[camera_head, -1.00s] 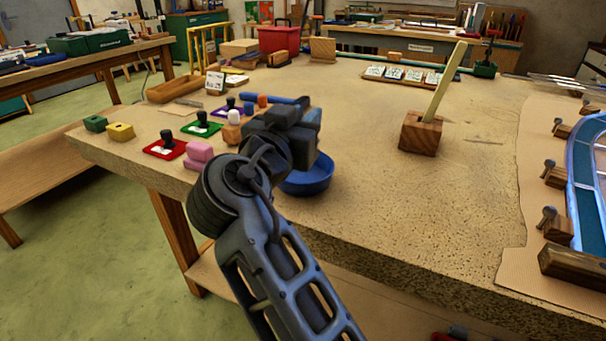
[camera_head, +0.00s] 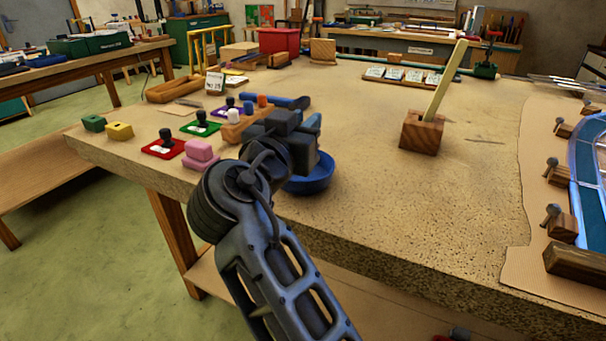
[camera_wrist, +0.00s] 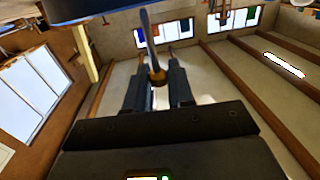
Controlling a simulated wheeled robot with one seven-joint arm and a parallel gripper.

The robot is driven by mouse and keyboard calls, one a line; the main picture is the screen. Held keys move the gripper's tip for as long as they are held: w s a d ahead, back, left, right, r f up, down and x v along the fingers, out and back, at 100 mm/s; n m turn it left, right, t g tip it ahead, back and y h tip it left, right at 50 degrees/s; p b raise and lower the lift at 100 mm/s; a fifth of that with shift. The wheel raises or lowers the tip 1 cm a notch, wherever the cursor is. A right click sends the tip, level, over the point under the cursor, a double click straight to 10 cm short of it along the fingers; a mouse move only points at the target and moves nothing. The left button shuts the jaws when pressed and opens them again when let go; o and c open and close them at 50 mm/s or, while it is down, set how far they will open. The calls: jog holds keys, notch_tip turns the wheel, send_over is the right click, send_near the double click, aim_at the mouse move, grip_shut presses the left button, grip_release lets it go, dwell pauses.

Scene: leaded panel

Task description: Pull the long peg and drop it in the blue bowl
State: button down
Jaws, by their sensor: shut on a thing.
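My gripper (camera_wrist: 158,76) is shut on a slender grey piece (camera_wrist: 147,35) with a brown-gold end between the fingers; it looks like the long peg. The held piece is hidden in the head view by my own wrist. In that view my gripper is over the near edge of the table, just above and beside the blue bowl (camera_head: 312,184), covering part of it. I cannot tell whether the peg is over the bowl's opening. A dark blue edge at the top of the wrist view may be the bowl.
A wooden block (camera_head: 421,134) with a pale stick (camera_head: 446,82) stands right of the bowl. Pink blocks (camera_head: 200,155), stamps on red (camera_head: 163,149) and green (camera_head: 201,128) pads, and a wooden holder (camera_head: 238,130) lie left. The leaded panel (camera_head: 590,185) is far right. The middle of the table is clear.

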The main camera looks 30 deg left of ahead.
jog(key=shift+f+b, duration=0.6)
jog(key=shift+f, duration=0.1)
dwell(0.3)
jog(key=c, duration=0.9)
grip_release()
